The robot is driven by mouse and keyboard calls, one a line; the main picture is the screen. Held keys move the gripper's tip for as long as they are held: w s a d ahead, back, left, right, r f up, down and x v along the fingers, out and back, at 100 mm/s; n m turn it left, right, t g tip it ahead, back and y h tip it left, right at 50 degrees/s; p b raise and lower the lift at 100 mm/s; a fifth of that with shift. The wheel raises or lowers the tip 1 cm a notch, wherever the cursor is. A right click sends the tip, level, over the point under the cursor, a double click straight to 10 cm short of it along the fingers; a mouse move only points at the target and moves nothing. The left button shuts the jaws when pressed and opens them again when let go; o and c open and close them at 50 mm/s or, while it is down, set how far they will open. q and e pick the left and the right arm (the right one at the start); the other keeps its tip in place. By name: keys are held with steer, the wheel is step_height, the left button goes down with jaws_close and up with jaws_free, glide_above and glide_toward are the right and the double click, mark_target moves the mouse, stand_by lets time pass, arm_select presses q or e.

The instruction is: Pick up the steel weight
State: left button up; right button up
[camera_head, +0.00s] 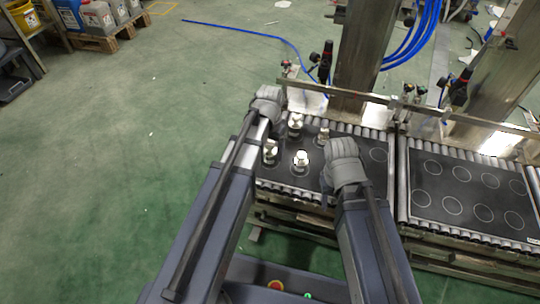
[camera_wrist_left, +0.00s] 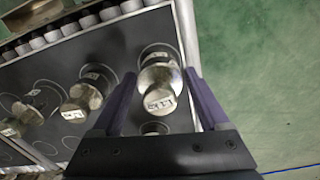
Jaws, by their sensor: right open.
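Several steel weights with knobbed tops and pale labels stand on a black mat (camera_head: 285,181) with pale circles. In the head view, one steel weight (camera_head: 301,160) stands near the middle and another (camera_head: 270,150) to its left. Two more, one weight (camera_head: 295,122) and a smaller one (camera_head: 323,135), stand behind. My left gripper (camera_head: 268,103) is at the mat's back left; its fingers are hidden there. In the left wrist view it (camera_wrist_left: 160,74) is open, with a labelled steel weight (camera_wrist_left: 161,84) between its fingers. My right gripper (camera_head: 343,160) is over the mat's right part, fingertips hidden.
A second mat with empty circles (camera_head: 465,195) lies on rollers at the right. Metal posts (camera_head: 362,50), rails and blue hoses (camera_head: 412,40) stand behind. Canisters on a pallet (camera_head: 92,40) are at the far left. The green floor at left is open.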

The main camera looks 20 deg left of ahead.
arm_select(q)
jaws_close()
stand_by(0.4)
